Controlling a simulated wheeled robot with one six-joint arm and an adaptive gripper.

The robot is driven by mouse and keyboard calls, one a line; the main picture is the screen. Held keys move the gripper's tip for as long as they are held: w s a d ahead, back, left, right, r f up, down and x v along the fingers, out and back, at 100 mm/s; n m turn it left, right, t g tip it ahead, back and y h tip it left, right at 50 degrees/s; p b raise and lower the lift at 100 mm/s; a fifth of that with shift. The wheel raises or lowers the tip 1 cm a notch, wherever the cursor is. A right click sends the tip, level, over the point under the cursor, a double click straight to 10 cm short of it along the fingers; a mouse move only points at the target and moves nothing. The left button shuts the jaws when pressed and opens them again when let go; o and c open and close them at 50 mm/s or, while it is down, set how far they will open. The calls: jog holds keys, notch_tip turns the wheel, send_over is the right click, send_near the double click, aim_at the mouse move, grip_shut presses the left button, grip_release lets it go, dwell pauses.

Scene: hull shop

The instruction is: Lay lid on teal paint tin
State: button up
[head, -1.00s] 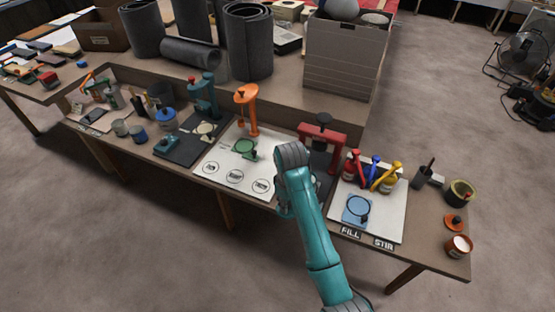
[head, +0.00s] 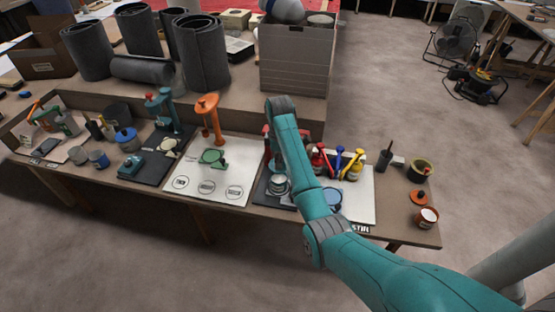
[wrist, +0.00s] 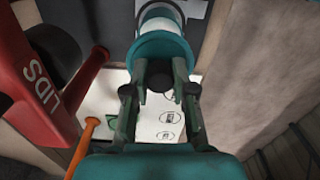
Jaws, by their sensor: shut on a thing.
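My gripper (wrist: 160,95) is shut on the dark knob of a teal lid (wrist: 160,47) in the wrist view. A pale round tin (wrist: 161,13) shows beyond the lid, partly hidden by it; I cannot tell whether they touch. In the head view a silvery tin (head: 279,186) stands on the dark mat in front of the red lid stand.
The red stand marked LIDS (wrist: 35,85) is close on the left in the wrist view. An orange stand (head: 209,115) and white board (head: 208,175) lie left of the mat. Red, blue and yellow bottles (head: 338,162) stand right of my arm.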

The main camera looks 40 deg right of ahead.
jog(key=shift+f, duration=2.65)
jog(key=shift+f, duration=0.35)
dwell(0.3)
jog(key=o, duration=0.9)
jog(key=shift+o, duration=0.3)
jog(key=o, duration=0.4)
jog(key=shift+r, duration=3.5)
